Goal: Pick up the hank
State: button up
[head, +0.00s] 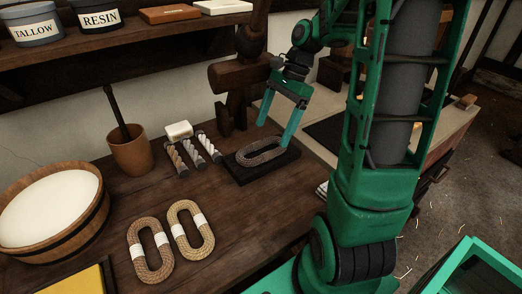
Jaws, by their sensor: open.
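A grey-brown rope hank (262,152), coiled in a long oval, lies on a black slab (246,174) on the bench. Two tan hanks with white bands, one on the left (150,250) and one on the right (190,228), lie side by side nearer the front. My gripper (275,135) is open and empty, with its teal fingers pointing down. It is close to the grey-brown hank's far right side in the picture. I cannot tell whether the fingertips touch the hank or hang above it.
Several short rope pieces (193,154) lie left of the slab, with a pale block (179,130) behind them. A brown cup (131,150) holding a dark stick and a wooden tub (89,231) stand at left. A wooden vise-like fixture (236,75) rises behind the slab. The bench's front middle is clear.

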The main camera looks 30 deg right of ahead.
aim_at(264, 141)
jog(key=shift+a, duration=0.35)
jog(key=x, duration=0.4)
jog(key=shift+a, duration=0.45)
jog(key=shift+a+f, duration=0.15)
jog(key=shift+f, duration=0.3)
jog(key=c, duration=1.3)
jog(key=shift+r, duration=0.1)
jog(key=shift+r, duration=0.55)
notch_tip(264, 141, up, 2)
jog(key=shift+r, duration=0.1)
jog(key=d, duration=1.8)
jog(key=shift+s, duration=0.1)
